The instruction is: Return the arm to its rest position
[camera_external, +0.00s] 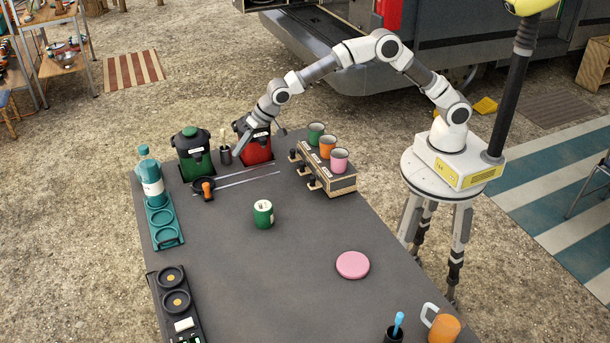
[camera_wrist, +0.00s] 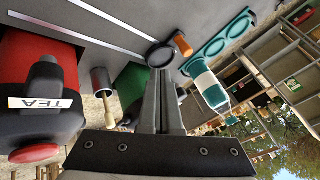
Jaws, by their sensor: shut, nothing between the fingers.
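My arm (camera_external: 330,65) reaches from its white base on the right across the back of the dark table. My gripper (camera_external: 238,153) is at the table's far end, close in front of the red canister (camera_external: 256,148) and beside a small dark pot (camera_external: 225,155). In the wrist view my gripper (camera_wrist: 162,75) is shut and empty, its two fingers together. There the red canister (camera_wrist: 35,85), labelled TEA, is at the left. The small pot (camera_wrist: 101,82) holds a wooden-handled tool, and the green canister (camera_wrist: 132,85) is partly hidden behind the fingers.
A green canister (camera_external: 191,150), teal bottle (camera_external: 150,180) and black round-headed tool with orange handle (camera_external: 207,188) stand or lie nearby, with two thin rods (camera_external: 250,180). A rack with three cups (camera_external: 325,178) is right of my gripper. The table (camera_external: 230,275) has clear room mid-front.

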